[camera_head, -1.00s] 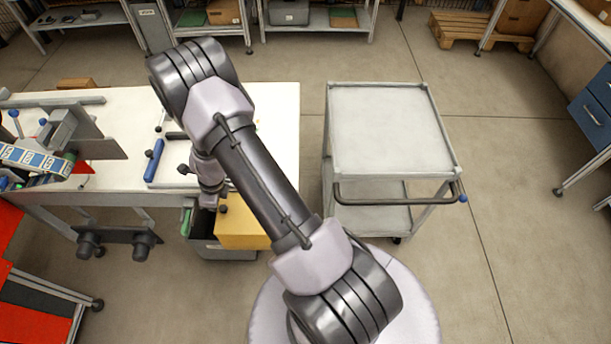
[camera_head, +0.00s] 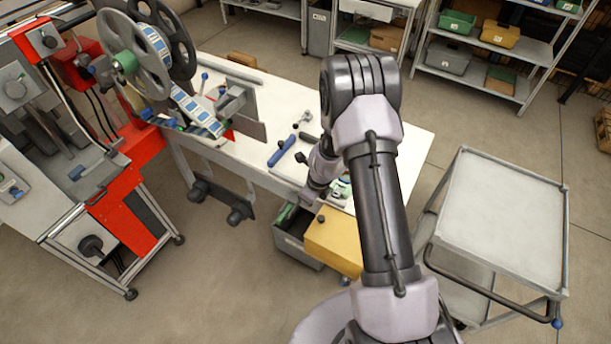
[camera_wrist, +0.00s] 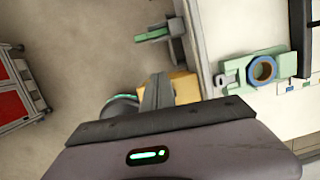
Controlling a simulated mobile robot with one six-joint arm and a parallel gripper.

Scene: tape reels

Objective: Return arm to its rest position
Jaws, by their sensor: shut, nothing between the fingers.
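My arm (camera_head: 383,205) rises from the base and bends at the elbow over the near edge of the white worktable (camera_head: 400,140). In the head view its wrist end hangs down by the table's front edge, and the gripper is mostly hidden or too small to read. In the wrist view my gripper (camera_wrist: 158,90) is shut and empty, its fingers together over or in front of a yellow box (camera_wrist: 185,88). That yellow box also shows in the head view (camera_head: 335,240), beside a grey bin (camera_head: 296,238) below the table's edge.
A grey trolley (camera_head: 505,215) stands at the right. A machine with large reels (camera_head: 130,55) and a red frame (camera_head: 125,195) stands at the left. A blue ring (camera_wrist: 262,70) lies on a green holder (camera_wrist: 240,72). Open floor (camera_head: 220,290) lies in front.

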